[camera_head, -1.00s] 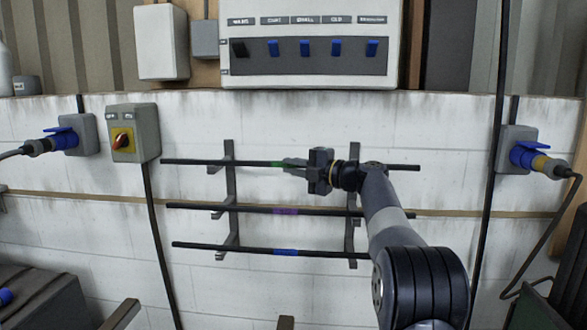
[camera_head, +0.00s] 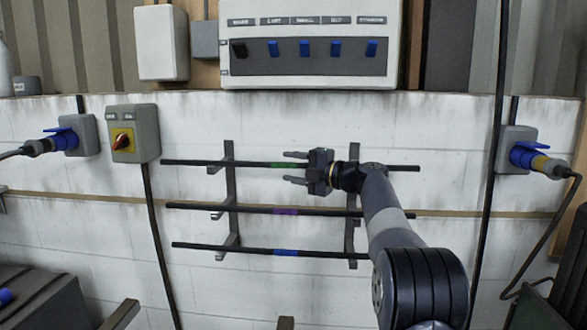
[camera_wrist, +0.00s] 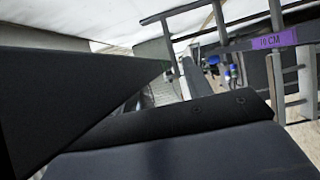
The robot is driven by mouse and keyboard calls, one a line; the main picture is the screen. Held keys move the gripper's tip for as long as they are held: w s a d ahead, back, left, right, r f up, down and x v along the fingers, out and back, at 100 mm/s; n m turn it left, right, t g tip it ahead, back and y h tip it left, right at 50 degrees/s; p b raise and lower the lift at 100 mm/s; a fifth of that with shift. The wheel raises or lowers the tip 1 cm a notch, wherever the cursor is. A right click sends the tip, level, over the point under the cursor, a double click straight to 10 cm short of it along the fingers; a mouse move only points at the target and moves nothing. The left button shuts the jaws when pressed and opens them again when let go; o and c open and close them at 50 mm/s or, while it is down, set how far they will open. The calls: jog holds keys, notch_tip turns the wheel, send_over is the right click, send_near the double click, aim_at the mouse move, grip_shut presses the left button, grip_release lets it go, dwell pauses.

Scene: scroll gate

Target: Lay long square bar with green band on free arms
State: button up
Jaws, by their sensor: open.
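The long dark bar with the green band (camera_head: 283,164) lies level across the top arms of the wall rack (camera_head: 231,186) in the head view. My gripper (camera_head: 295,168) is open at the green band, with one finger above the bar and one below it. The right part of the bar passes behind my gripper and wrist. A bar with a purple band (camera_head: 286,211) lies on the middle arms, and one with a blue band (camera_head: 286,252) on the lowest arms. In the wrist view the purple band (camera_wrist: 273,40) shows lettering; I cannot make out the green band there.
A switch panel (camera_head: 308,56) with a row of switches hangs above the rack. A rotary switch box (camera_head: 132,133) is to the left. Blue plugs sit at the left (camera_head: 62,139) and right (camera_head: 527,155), with hanging cables. The wall just above the top bar is clear.

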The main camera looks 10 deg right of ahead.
dwell(0.3)
jog(key=shift+s+a+f+b, duration=0.1)
jog(key=shift+s+b, duration=0.25)
jog(key=shift+b, duration=0.4)
jog(key=s+a+b, duration=0.3)
jog(key=s+b, duration=0.8)
jog(key=b, duration=0.3)
jog(key=shift+s+a, duration=0.35)
jog(key=shift+a, duration=0.05)
jog(key=w+d+p, duration=0.2)
jog(key=w+p, duration=0.5)
jog(key=shift+p, duration=0.3)
